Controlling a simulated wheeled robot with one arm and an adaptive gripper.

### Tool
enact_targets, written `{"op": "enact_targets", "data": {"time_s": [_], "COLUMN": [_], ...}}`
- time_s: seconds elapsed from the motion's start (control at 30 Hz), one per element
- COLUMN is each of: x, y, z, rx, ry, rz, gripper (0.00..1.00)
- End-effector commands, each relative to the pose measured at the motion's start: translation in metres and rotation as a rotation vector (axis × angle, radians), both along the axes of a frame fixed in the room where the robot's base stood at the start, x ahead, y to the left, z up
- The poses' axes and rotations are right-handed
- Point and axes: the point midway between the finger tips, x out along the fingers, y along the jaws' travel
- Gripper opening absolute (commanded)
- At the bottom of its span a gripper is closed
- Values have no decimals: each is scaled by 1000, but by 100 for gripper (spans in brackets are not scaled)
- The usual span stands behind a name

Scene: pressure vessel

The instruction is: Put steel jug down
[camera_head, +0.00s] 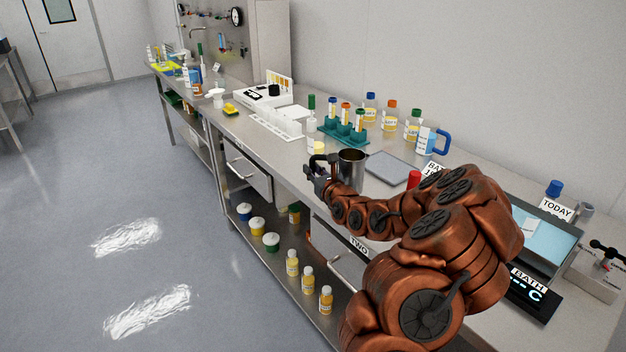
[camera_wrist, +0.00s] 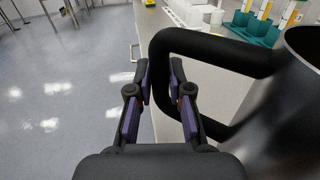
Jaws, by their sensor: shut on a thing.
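The steel jug (camera_head: 351,168) is upright at the bench's front part in the head view, beside my gripper (camera_head: 318,172). In the wrist view the jug's dark body (camera_wrist: 298,105) fills the right side, and its black handle (camera_wrist: 215,50) loops towards my gripper (camera_wrist: 161,82). The fingers are shut on the near upright part of the handle. The jug's base is partly hidden by my arm in the head view, so I cannot tell whether it touches the bench top.
A grey flat plate (camera_head: 393,167) lies right of the jug. A teal rack (camera_head: 343,133) with several tubes stands behind it, and a blue-handled jug (camera_head: 428,139) farther right. A water bath (camera_head: 545,235) is at the right. The bench's front edge runs just below my gripper.

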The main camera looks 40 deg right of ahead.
Motion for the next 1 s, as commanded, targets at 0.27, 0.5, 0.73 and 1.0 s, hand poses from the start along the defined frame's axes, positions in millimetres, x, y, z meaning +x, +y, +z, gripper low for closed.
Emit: {"op": "enact_targets", "data": {"time_s": [0.27, 0.5, 0.73, 1.0], "x": [-1, 0, 0, 0], "y": [0, 1, 0, 0], "z": [-19, -34, -34, -37], "rx": [1, -2, -2, -1], "ry": [6, 2, 0, 0], "rz": [1, 1, 0, 0], "gripper": [0, 0, 0, 30]}}
